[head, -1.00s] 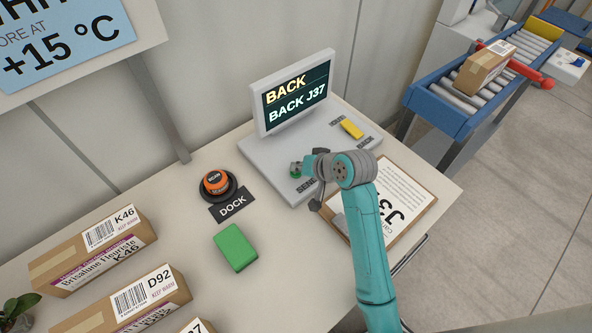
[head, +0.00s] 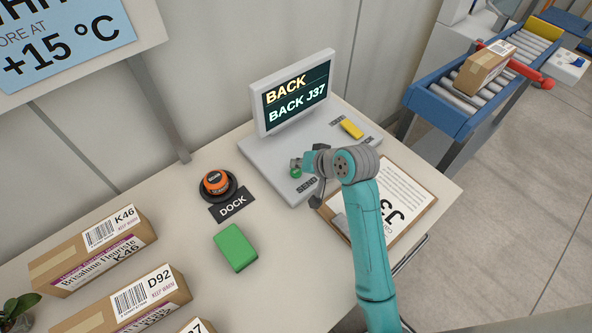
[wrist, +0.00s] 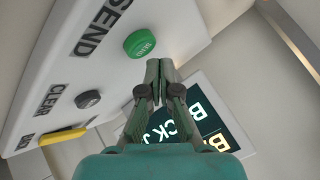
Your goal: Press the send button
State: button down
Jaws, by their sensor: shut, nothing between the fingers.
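The green round send button (wrist: 140,43) stands on the white console panel beside the printed word SEND in the wrist view. It also shows in the head view (head: 296,173), close below my gripper. My gripper (wrist: 160,64) is shut and empty. In the wrist view its fingertips are just beside the green button, and a small gap shows between them in the picture. The button looks raised. The console screen (head: 294,97) reads BACK and BACK J37.
A grey CLEAR button (wrist: 88,99) and a yellow BACK bar (wrist: 62,136) share the panel. An orange scanner (head: 215,182) in a dark dock stands left of the console, near a green block (head: 236,248). A clipboard (head: 418,205) lies to the right.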

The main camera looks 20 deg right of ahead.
aim_at(298, 173)
jog(key=shift+r, duration=2.5)
